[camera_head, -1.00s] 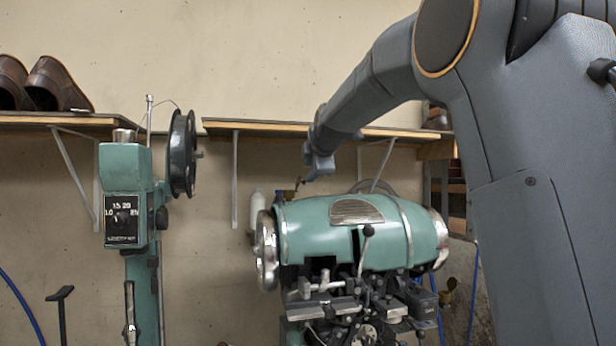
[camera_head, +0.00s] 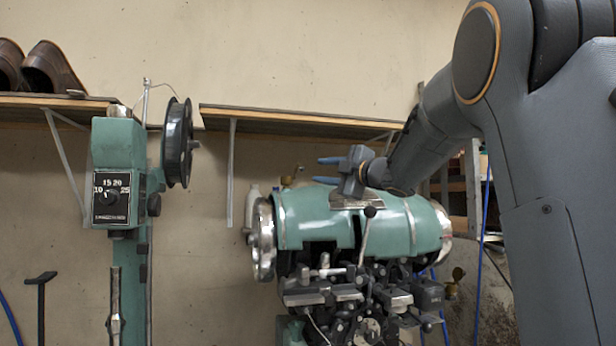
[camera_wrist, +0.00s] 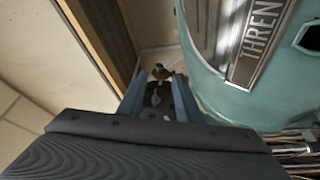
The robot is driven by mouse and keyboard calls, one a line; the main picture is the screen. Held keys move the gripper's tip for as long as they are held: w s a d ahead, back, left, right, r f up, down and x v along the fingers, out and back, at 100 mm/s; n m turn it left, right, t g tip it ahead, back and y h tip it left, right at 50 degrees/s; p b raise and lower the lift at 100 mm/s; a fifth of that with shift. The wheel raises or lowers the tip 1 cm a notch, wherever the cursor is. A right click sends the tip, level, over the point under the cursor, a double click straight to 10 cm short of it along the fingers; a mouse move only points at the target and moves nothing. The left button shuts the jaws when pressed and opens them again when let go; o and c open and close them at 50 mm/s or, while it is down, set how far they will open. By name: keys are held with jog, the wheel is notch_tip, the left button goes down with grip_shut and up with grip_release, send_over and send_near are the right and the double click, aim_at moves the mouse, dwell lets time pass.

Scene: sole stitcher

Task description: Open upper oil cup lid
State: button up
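The green sole stitcher (camera_head: 300,222) stands in the middle of the head view. A small brass oil cup (camera_head: 289,180) shows behind its top left edge, with a thin piece rising at its upper right; I cannot tell whether this is its lid. My gripper (camera_head: 318,170) is above the machine, to the right of this cup, its blue fingers pointing left and apart with nothing between them. In the wrist view a small brass fitting (camera_wrist: 161,72) appears beyond and between the fingertips of my gripper (camera_wrist: 160,84), apart from them. Its lid position is too small to tell.
The wall shelf (camera_head: 300,120) runs behind the machine, and its wooden edge (camera_wrist: 100,45) is close on the left in the wrist view. A green post with a black reel (camera_head: 177,142) stands left. Another brass cup (camera_head: 457,274) sits at the machine's lower right.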

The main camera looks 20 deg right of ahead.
aim_at(288, 185)
jog(key=p+x, duration=0.2)
jog(key=x, duration=0.5)
jog(key=shift+w+r, duration=0.1)
jog(key=shift+w, duration=0.05)
grip_shut()
